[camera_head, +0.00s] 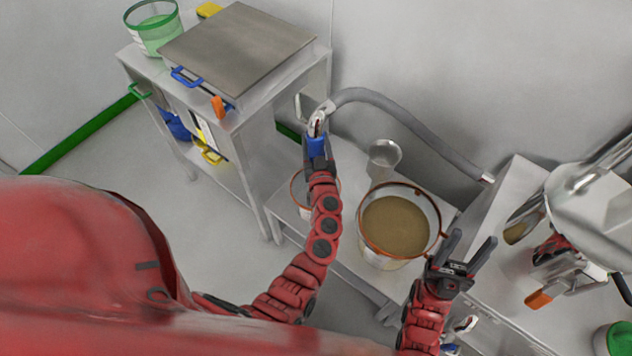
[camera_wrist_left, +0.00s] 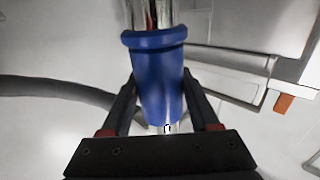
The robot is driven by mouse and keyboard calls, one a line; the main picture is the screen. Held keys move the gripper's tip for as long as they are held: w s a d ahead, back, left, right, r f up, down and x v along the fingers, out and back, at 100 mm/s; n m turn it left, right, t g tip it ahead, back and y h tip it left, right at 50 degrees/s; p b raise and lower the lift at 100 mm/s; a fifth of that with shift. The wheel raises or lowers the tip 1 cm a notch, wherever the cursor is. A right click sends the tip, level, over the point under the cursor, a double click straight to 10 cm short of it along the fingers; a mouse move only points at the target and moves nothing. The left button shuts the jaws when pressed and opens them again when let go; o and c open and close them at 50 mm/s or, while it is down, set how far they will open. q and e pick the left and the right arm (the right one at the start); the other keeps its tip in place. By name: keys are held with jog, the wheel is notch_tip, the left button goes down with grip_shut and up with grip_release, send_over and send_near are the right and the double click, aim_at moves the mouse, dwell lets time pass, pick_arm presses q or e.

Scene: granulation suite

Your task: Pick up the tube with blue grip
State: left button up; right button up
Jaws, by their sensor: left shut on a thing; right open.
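The tube with blue grip (camera_head: 316,146) is held at the end of my left arm in the head view, near the right side of the metal cart. My left gripper (camera_head: 318,160) is shut on its blue sleeve. In the left wrist view the blue grip (camera_wrist_left: 160,85) sits between the two fingers of the left gripper (camera_wrist_left: 161,110), with a shiny metal tube (camera_wrist_left: 150,14) rising above it. A grey hose (camera_head: 415,118) runs from near the tube's top to the right. My right gripper (camera_head: 464,262) is open and empty beside the bucket.
An orange-rimmed bucket of brown material (camera_head: 400,225) stands on the low bench, with a metal scoop or cup (camera_head: 384,157) behind it. The metal cart (camera_head: 240,45) stands left, with a green-rimmed container (camera_head: 155,30) on it. Metal equipment (camera_head: 590,205) crowds the right. Open floor lies at left.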

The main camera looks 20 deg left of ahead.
pick_arm(q)
grip_shut()
jog(key=shift+r, duration=0.1)
